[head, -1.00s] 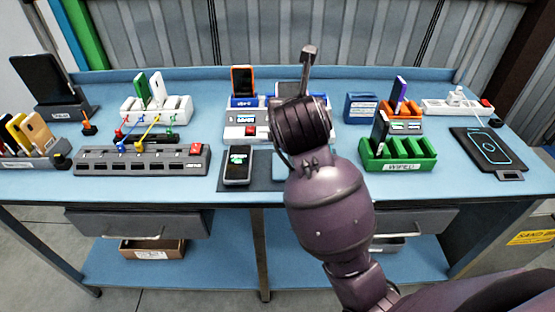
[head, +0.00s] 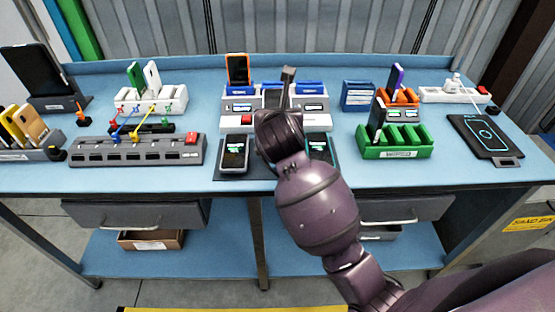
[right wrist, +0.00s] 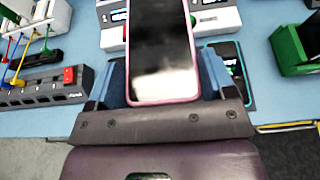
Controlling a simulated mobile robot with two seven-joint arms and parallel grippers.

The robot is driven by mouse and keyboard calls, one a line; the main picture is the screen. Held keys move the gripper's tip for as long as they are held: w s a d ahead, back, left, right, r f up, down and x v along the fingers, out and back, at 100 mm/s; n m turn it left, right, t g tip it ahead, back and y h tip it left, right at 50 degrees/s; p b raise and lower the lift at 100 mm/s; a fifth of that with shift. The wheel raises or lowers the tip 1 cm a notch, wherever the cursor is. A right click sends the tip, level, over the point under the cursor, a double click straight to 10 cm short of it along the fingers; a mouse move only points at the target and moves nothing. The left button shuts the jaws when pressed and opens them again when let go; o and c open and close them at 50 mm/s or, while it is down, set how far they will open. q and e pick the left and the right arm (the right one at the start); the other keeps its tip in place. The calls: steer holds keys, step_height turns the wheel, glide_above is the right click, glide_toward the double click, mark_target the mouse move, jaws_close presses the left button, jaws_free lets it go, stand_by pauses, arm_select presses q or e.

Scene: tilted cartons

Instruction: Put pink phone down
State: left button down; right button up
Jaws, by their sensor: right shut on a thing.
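The pink phone (right wrist: 160,50) has a dark glossy screen and a pink rim. In the right wrist view it stands between the fingers of my right gripper (right wrist: 160,84), which is shut on it. In the head view my right gripper (head: 283,95) is over the middle of the bench, in front of the white and blue dock (head: 236,118). My wrist hides most of the phone there. I cannot tell whether its lower end touches anything. My left gripper is not in view.
A dark mat (head: 222,174) bears a grey phone (head: 234,152) at left and a teal-edged phone (head: 319,148) at right. An orange phone (head: 238,70) stands in the dock. A grey charging strip (head: 130,152) is left, a green rack (head: 398,150) right.

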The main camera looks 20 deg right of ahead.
step_height(320, 180, down, 11)
steer(key=shift+r+b, duration=0.15)
steer(key=shift+b, duration=0.4)
steer(key=shift+f, duration=2)
steer(key=shift+f, duration=0.15)
steer(key=o, duration=1)
steer(key=shift+f+b, duration=0.1)
steer(key=shift+b, duration=0.2)
steer(key=shift+s+a, duration=0.15)
steer(key=shift+s, duration=0.15)
steer(key=v, duration=1)
steer(key=shift+s, duration=0.2)
